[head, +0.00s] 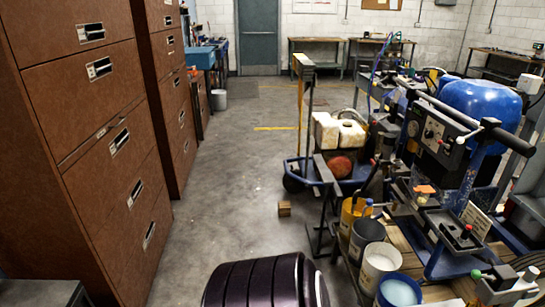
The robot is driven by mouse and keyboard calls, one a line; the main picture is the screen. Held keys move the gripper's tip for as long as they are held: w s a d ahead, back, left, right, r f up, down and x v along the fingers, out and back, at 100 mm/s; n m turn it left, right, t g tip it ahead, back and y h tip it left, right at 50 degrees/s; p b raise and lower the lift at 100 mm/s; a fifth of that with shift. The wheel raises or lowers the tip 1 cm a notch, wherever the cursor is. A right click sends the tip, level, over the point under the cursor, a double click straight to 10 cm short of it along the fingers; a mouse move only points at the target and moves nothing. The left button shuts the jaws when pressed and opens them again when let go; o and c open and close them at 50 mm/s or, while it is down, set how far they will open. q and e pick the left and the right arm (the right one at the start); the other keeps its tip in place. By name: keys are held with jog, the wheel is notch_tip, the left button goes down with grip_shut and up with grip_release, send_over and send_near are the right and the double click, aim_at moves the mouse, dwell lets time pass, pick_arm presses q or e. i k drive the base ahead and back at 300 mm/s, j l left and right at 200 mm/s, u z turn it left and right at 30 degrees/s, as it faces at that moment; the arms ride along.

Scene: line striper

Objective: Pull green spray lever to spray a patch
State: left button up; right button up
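The line striper (440,130) stands at the right, with a dark handlebar (455,112), a grey control panel (433,130) and a big blue tank (481,103). A small green knob (476,274) shows low at the right, beside grey and black metal parts (508,285). I cannot tell if this knob belongs to the green spray lever. A red knob (468,228) sits higher up on a black block. No other clear green lever shows near the handlebar. Neither of my grippers is in view.
Brown drawer cabinets (100,130) line the left. Buckets (379,262) and a blue-based cart (325,170) crowd the right. A small wooden block (284,209) lies on the floor. A dark ribbed round shape (252,284) fills the bottom middle. The grey aisle floor (220,180) is mostly clear.

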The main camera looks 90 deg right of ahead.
aim_at(475, 274)
jog(key=j+z, duration=0.1)
jog(key=z, duration=4.1)
jog(key=l+u, duration=0.3)
jog(key=l, duration=0.25)
jog(key=i, duration=0.05)
